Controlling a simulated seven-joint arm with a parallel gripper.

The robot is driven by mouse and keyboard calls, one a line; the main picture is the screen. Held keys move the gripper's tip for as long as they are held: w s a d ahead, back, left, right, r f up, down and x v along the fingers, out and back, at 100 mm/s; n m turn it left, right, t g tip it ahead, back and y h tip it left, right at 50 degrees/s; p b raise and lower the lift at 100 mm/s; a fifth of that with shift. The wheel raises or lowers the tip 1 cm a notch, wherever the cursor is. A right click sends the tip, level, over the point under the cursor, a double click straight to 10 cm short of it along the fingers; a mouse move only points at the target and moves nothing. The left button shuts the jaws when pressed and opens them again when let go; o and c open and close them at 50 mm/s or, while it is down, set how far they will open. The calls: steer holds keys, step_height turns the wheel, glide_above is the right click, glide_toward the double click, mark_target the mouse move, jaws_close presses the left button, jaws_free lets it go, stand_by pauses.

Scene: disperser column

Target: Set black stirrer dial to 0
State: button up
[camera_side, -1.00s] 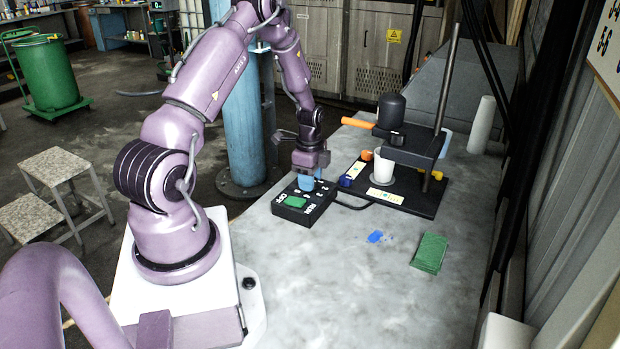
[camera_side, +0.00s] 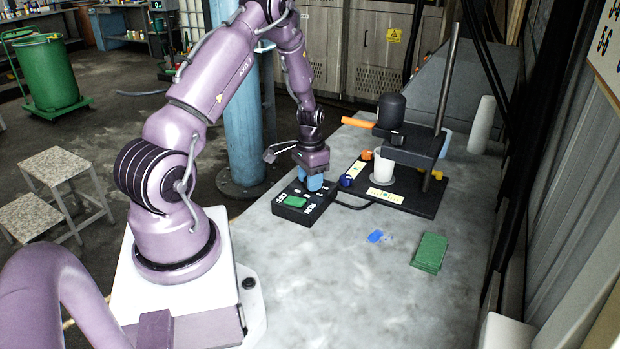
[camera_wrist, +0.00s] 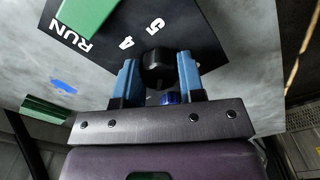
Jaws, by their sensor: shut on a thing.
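The black stirrer dial (camera_wrist: 157,68) stands on a black control box (camera_side: 310,212) with white numbers and the words RUN and OFF. My gripper (camera_wrist: 158,78) is at the dial, with its blue fingers on either side, shut on it. In the wrist view the numbers 4 and 5 show beyond the dial. The dial's pointer cannot be made out and the 0 mark is not readable. In the side view my gripper (camera_side: 312,182) covers the dial from above.
A green switch (camera_side: 293,202) sits on the box near the dial. Behind stands the disperser with a black base plate (camera_side: 420,205), white beaker (camera_side: 384,166), orange handle (camera_side: 357,123) and column (camera_side: 444,90). A cable joins box and base.

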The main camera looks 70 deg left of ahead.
steer(key=n, duration=0.4)
steer(key=shift+n, duration=0.4)
steer(key=n, duration=0.3)
steer(key=shift+n, duration=0.3)
steer(key=n, duration=0.4)
steer(key=shift+w, duration=0.1)
steer(key=shift+n, duration=2.1)
steer(key=o, duration=0.9)
steer(key=shift+r, duration=0.1)
step_height(320, 180, up, 13)
steer(key=shift+f, duration=0.1)
